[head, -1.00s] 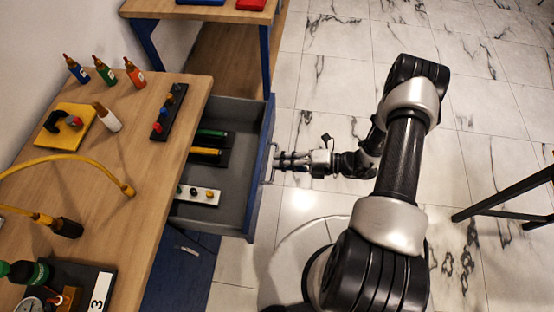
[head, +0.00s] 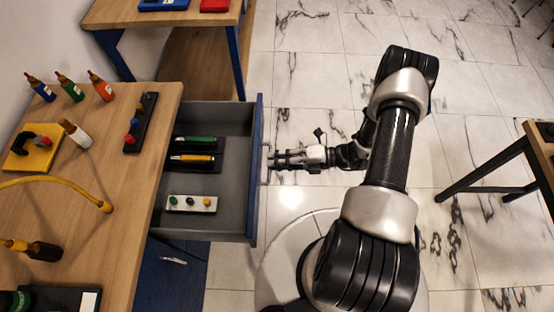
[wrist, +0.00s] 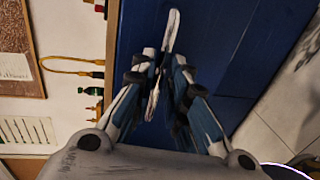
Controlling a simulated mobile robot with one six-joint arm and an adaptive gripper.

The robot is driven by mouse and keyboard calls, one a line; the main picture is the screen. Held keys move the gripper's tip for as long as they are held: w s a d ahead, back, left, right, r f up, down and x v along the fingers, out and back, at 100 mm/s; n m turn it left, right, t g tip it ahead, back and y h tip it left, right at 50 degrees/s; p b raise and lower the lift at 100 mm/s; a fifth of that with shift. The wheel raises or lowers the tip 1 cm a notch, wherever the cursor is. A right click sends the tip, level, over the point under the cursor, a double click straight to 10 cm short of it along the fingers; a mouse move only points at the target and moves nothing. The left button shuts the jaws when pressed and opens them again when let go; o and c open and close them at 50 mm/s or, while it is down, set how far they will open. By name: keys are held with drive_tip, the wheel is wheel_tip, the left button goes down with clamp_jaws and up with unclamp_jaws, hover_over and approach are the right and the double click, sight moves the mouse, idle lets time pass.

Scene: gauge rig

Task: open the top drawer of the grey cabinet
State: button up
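The top drawer (head: 232,218) sticks far out from under the wooden top in the head view. It has grey walls and a blue front (head: 255,120). The cabinet face (head: 178,272) below it looks blue rather than grey. My gripper (head: 274,160) is at the outer side of the drawer front, at its handle. In the wrist view the pale bar handle (wrist: 173,28) runs between the two fingers of my gripper (wrist: 165,68), which are closed around it. The blue drawer front (wrist: 225,45) fills the middle of that view.
Inside the drawer are a green-handled tool (head: 196,139), a yellow one (head: 192,158) and a white strip with coloured knobs (head: 191,203). Bottles and a yellow hose (head: 60,181) are on the top. Another table (head: 540,150) stands right.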

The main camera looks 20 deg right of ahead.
drive_tip(key=shift+o, duration=1.4)
drive_tip(key=shift+d, duration=0.1)
drive_tip(key=v, duration=1.2)
drive_tip(key=shift+w+r, duration=0.1)
